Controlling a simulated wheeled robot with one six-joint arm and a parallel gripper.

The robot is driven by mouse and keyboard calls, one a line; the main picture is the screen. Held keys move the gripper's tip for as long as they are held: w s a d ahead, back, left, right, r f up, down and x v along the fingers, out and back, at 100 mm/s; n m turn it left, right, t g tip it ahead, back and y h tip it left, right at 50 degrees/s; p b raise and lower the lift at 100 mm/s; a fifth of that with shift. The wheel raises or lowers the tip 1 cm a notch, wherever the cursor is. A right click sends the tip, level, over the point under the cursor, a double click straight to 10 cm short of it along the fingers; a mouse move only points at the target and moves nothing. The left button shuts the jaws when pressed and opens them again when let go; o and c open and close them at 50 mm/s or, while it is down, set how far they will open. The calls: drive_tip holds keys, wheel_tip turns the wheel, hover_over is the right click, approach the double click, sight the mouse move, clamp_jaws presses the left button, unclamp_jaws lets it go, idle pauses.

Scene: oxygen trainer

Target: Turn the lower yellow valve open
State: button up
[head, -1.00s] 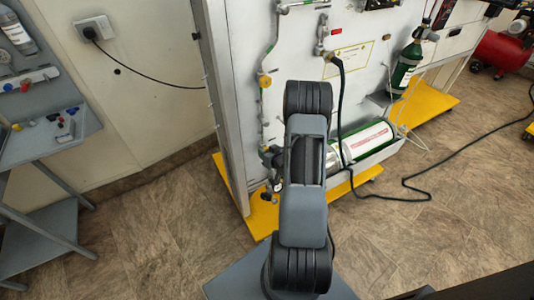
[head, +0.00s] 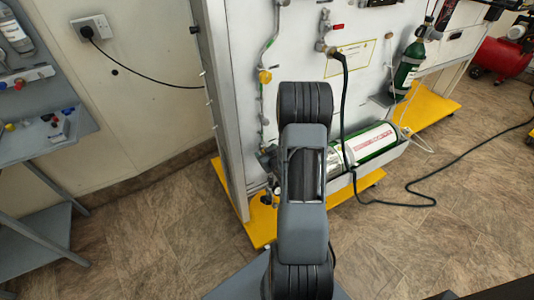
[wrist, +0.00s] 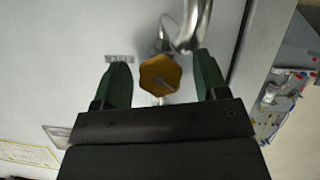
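A yellow valve knob (wrist: 159,75) with a faceted rim sits in the wrist view, on a fitting by a curved metal pipe. My gripper (wrist: 163,78) is open, with one green finger on each side of the knob. Gaps show between the knob and both fingers; how deep the knob lies between them is unclear. In the head view, a higher yellow valve (head: 264,76) is on the panel's pipe with no gripper beside it. My arm hides the gripper and part of the lower pipe there.
The upright grey panel (head: 300,70) stands on a yellow base (head: 262,225). A green and white cylinder (head: 370,142) lies low on it. A smaller green cylinder (head: 407,68) hangs at right. A grey trolley (head: 45,140) stands at left. A black hose crosses the floor.

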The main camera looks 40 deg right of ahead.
drive_tip(key=p+v, duration=1)
drive_tip(key=v, duration=0.3)
drive_tip(key=shift+s+r, duration=0.25)
drive_tip(key=shift+s, duration=0.1)
idle(0.3)
